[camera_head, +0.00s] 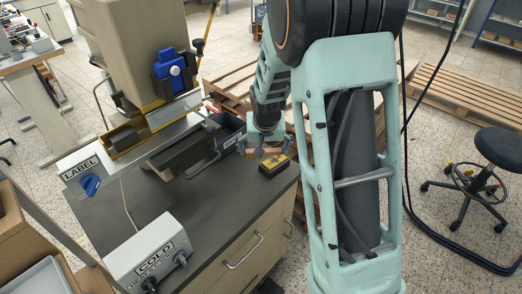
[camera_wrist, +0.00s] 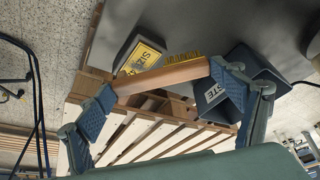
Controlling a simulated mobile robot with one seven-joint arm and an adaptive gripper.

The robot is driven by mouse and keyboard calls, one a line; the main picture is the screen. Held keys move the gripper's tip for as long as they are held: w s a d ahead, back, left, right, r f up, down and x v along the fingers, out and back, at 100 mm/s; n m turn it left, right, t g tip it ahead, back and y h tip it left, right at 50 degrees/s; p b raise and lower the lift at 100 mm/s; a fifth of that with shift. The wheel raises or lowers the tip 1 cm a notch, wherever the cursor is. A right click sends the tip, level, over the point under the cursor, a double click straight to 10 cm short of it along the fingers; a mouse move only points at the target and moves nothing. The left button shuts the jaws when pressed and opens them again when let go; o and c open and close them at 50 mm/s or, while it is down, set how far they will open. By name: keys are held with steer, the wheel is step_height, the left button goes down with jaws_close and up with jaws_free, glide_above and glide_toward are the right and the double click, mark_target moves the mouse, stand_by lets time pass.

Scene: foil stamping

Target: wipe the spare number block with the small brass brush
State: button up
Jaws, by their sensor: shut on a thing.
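My gripper (camera_head: 272,150) is shut on the wooden handle of the small brass brush (camera_head: 270,153). In the wrist view, my gripper (camera_wrist: 165,92) has the handle (camera_wrist: 165,77) crosswise between its two blue fingers. A dark block with a yellow label (camera_wrist: 143,57) lies just beyond the brush; it appears to be the spare number block. In the head view the block (camera_head: 273,166) sits near the bench corner, just below my gripper. A brass-coloured ridged strip (camera_wrist: 183,58) shows beyond the handle; I cannot tell whether it is bristles or part of the block. Contact is unclear.
A dark lettered bin (camera_wrist: 222,98) is close beside the right finger in the wrist view. The stamping machine (camera_head: 150,130) stands left on the dark bench (camera_head: 215,215), with a grey control box (camera_head: 152,252) in front. Wooden pallets (camera_head: 235,85) stand behind. The bench middle is clear.

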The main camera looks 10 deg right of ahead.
steer(key=shift+r+p, duration=0.65)
steer(key=shift+r, duration=0.65)
